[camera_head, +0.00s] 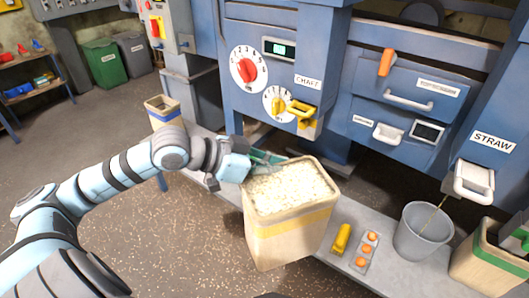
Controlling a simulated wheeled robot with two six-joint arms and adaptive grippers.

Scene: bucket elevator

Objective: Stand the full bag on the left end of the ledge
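The full bag (290,235) is beige with a yellow band and is filled to the brim with pale grain-like material. It is in the middle of the head view, slightly tilted, in front of the blue machine. Its lower part overlaps the ledge's front edge, and it appears held clear of the ledge. My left gripper (262,160) is at the bag's back left rim and appears shut on it; the fingertips are partly hidden. The grey ledge (350,213) runs from the upper left to the lower right.
A yellow object (341,238), an orange-button panel (366,250), a grey bucket (423,231) and a green-banded bag (493,258) are on the right. The chaff spout (308,125) juts out behind the full bag.

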